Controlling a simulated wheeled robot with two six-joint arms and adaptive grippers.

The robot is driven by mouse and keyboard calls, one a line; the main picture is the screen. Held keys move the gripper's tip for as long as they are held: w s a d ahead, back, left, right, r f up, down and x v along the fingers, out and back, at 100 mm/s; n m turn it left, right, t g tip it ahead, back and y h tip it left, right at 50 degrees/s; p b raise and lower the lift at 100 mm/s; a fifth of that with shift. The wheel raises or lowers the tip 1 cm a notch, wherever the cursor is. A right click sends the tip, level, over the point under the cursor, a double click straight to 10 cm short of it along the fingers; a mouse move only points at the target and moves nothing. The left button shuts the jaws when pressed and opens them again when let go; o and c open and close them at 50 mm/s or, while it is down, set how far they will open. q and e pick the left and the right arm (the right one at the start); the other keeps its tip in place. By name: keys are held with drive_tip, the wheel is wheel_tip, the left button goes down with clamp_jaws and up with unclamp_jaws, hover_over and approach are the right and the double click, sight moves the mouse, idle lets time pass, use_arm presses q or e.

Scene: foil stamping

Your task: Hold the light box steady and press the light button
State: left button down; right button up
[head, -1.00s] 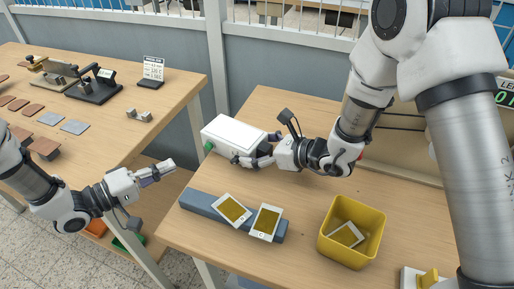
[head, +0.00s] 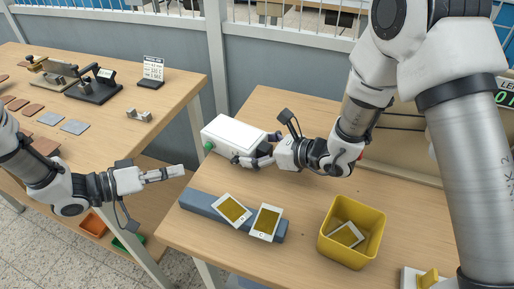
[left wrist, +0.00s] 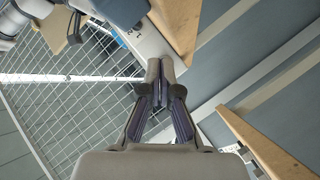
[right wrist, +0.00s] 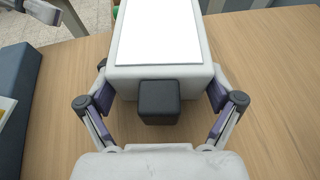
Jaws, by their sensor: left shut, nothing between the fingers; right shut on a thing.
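The light box (head: 235,133) is a white box with a lit white top, near the left edge of the right-hand table. Its green button (head: 209,147) is on the end facing left; it also shows in the right wrist view (right wrist: 116,11). My right gripper (head: 250,160) is shut on the box's other end, one finger on each side, with a black block (right wrist: 159,102) between the fingers. My left gripper (head: 181,171) is shut and empty, fingertips together (left wrist: 160,68), in the gap between the tables, apart from the button and in front of it.
A blue-grey bar (head: 200,204) with two white, gold-faced cards leaning on it lies in front of the box. A yellow bin (head: 326,243) stands to the right. The left table (head: 165,90) carries stamping tools and leather pieces.

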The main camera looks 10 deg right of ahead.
use_arm(q)
drive_tip(key=m+y, duration=0.1)
drive_tip(key=m, duration=0.2)
drive_tip(key=m+g+y, duration=0.1)
drive_tip(key=m, duration=0.3)
drive_tip(key=s+m+g+y, duration=0.1)
drive_tip(key=m, duration=0.2)
drive_tip(key=shift+f+m+y, duration=0.15)
drive_tip(key=shift+m+y, duration=0.15)
drive_tip(key=shift+m, duration=0.1)
drive_tip(key=shift+w+d, duration=0.15)
drive_tip(key=shift+w, duration=0.05)
approach(217, 153)
drive_tip(key=x, duration=0.4)
drive_tip(key=shift+s+d+f, duration=0.15)
drive_tip(key=shift+s+f, duration=0.05)
drive_tip(key=shift+f, duration=0.15)
drive_tip(key=shift+w+d, duration=0.3)
